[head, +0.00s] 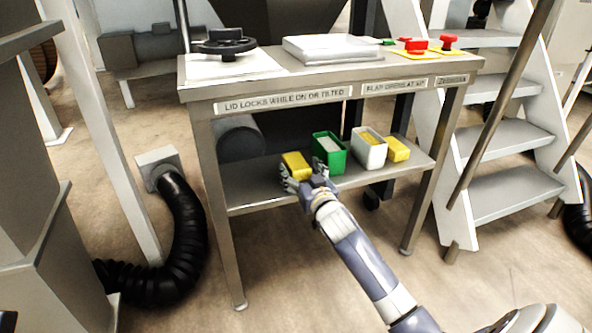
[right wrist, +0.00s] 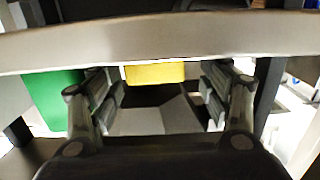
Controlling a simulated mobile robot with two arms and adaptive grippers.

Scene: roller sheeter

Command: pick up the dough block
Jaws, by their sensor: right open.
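A yellow block (head: 296,163), which fits the dough block, sits on the lower shelf of the metal stand at the left end of a row. A second, similar yellow block (head: 398,149) is at the right end of that row. My right gripper (head: 303,182) is at the shelf's front, just before the left block, with its fingers apart. In the right wrist view, a yellow block (right wrist: 155,73) shows beyond and between the open fingers (right wrist: 160,95), partly cut off by a grey edge. I cannot tell whether the fingers touch it. My left gripper is not in view.
A green bin (head: 328,157) stands close to the right of the left block, then a white bin (head: 369,153) with yellow contents. The shelf (head: 250,197) is low under the stand's top (head: 330,75). A dark cylinder (head: 241,140) is behind at left.

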